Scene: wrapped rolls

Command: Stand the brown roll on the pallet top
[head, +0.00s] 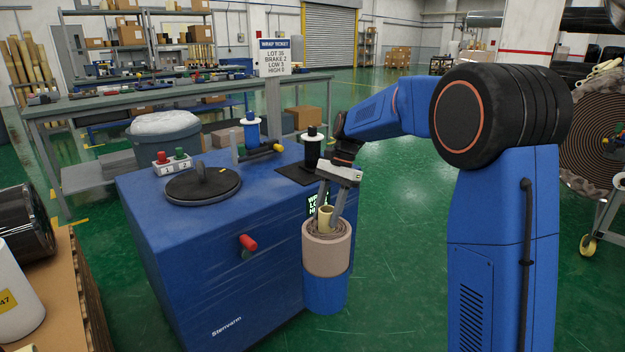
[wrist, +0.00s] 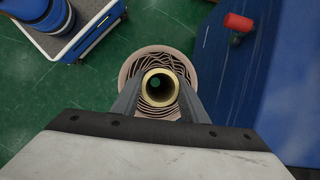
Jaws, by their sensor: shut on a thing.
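The brown roll (head: 327,253) is upright in front of the blue machine's right side, with ragged layers around a pale yellow core tube (head: 325,217). My gripper (head: 326,208) points down and is shut on this core, one finger on each side. In the wrist view the brown roll (wrist: 133,73) lies below my gripper (wrist: 160,100), and the core's hollow end faces the camera. A blue cylinder shows directly under the brown part; I cannot tell whether it belongs to the roll. A pallet-like stack with a brown top (head: 62,270) is at the lower left.
The blue machine (head: 205,265), with a red knob (head: 249,243) and a black turntable (head: 203,184), stands between. A low cart (wrist: 75,38) is at upper left in the wrist view.

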